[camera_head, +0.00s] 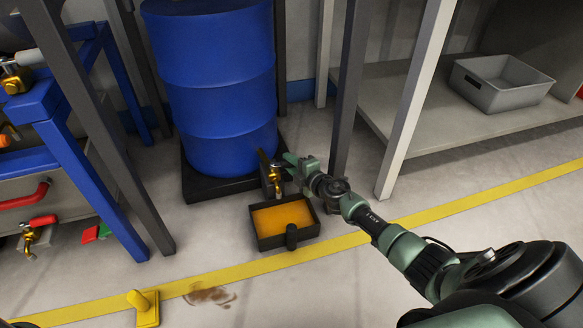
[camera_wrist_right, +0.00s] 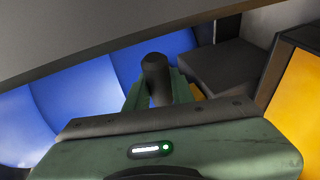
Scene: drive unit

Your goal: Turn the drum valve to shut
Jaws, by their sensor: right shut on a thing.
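The blue drum (camera_head: 212,80) stands upright on a black base. The drum valve (camera_head: 271,181), brass and dark, sits low at the drum's front right, above a black drip tray. My right gripper (camera_head: 287,166) reaches it from the right. In the right wrist view, the fingers of my right gripper (camera_wrist_right: 158,93) are shut on the valve's dark round handle (camera_wrist_right: 155,72), with the blue drum (camera_wrist_right: 70,100) behind. Fingers and palm hide most of the valve there. My left gripper is not in view.
The black drip tray (camera_head: 256,241) holds orange-yellow liquid below the valve. Dark rack posts (camera_head: 350,90) stand close to my right arm. A blue frame (camera_head: 85,180) with other brass, red-handled valves (camera_head: 34,232) is at the left. A grey bin (camera_head: 500,92) sits on a shelf at the right.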

